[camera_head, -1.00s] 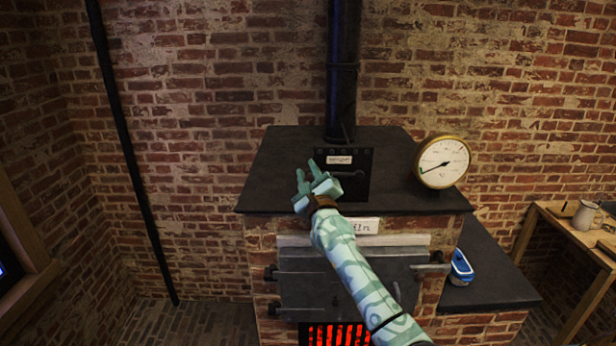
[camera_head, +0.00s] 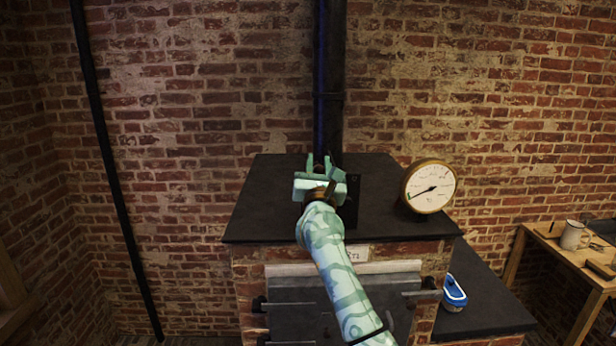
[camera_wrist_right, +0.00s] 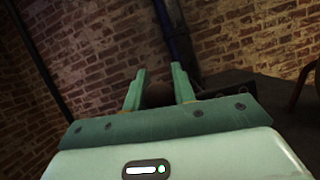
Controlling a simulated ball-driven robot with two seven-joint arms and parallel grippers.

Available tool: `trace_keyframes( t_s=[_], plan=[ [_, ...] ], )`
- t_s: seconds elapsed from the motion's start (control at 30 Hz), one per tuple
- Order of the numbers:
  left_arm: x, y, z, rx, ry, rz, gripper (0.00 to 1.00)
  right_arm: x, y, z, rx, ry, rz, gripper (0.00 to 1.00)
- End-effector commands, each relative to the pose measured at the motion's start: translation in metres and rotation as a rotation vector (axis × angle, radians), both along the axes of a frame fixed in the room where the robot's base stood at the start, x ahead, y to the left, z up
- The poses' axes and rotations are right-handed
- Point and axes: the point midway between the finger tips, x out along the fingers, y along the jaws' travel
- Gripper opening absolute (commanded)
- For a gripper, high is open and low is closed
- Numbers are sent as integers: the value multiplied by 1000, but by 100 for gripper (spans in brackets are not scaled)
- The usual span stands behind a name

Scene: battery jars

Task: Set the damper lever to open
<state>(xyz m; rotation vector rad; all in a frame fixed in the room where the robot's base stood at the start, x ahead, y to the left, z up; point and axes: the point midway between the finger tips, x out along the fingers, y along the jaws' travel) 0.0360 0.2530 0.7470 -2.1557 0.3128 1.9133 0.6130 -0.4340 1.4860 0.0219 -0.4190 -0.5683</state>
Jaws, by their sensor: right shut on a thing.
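My right gripper (camera_head: 319,163) is over the kiln top, in front of the black damper panel (camera_head: 353,204). Its fingers point up and away, and it covers most of the panel and its label. In the right wrist view, a dark brown rounded knob (camera_wrist_right: 158,94), apparently the damper lever's, sits between the two green fingers (camera_wrist_right: 159,74). The jaws are shut on it. The rest of the lever is hidden, so I cannot read its setting. My left gripper is not in view.
The black stove pipe (camera_head: 328,90) rises just behind the gripper. A round brass gauge (camera_head: 430,187) stands to the right on the kiln top (camera_head: 262,210). A wooden table with a mug (camera_head: 574,235) stands far right.

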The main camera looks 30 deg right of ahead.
Motion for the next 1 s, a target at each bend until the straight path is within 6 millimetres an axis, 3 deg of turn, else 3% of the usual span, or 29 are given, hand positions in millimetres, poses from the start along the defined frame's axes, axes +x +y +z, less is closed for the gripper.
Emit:
trace_keyframes(
  t_s=[0.5, 1.0],
  plan=[
    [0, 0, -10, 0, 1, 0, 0, -27, -43, 22, 363, -226, 0, 0],
    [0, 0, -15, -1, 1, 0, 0, -37, -60, 24, 491, -303, -1, 0]
  ],
)
